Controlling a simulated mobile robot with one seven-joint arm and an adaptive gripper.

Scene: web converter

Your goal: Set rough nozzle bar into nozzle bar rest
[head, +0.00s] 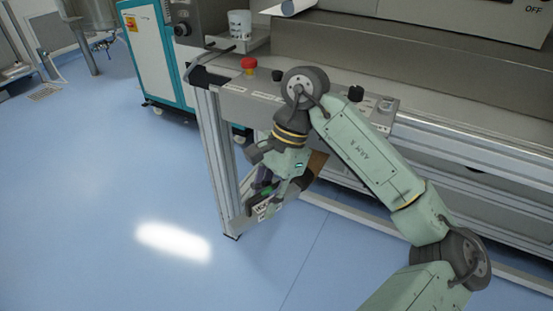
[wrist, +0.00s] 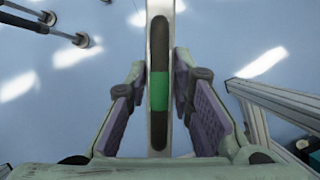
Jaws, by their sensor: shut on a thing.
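The rough nozzle bar (wrist: 158,125) appears in the wrist view as a long pale bar with a dark strip and a green band, running up the middle between the purple finger pads. My gripper (wrist: 159,70) is shut on it. In the head view my gripper (head: 266,190) points down beside the machine's front left leg, above the floor. I cannot make out the nozzle bar rest for certain in either view.
The machine's control panel (head: 300,100) with a red button (head: 249,64) is above my gripper. A metal frame leg (head: 222,160) is close by. A teal and white cabinet (head: 155,55) stands behind. Two rods (wrist: 45,25) show in the wrist view. Blue floor at left is clear.

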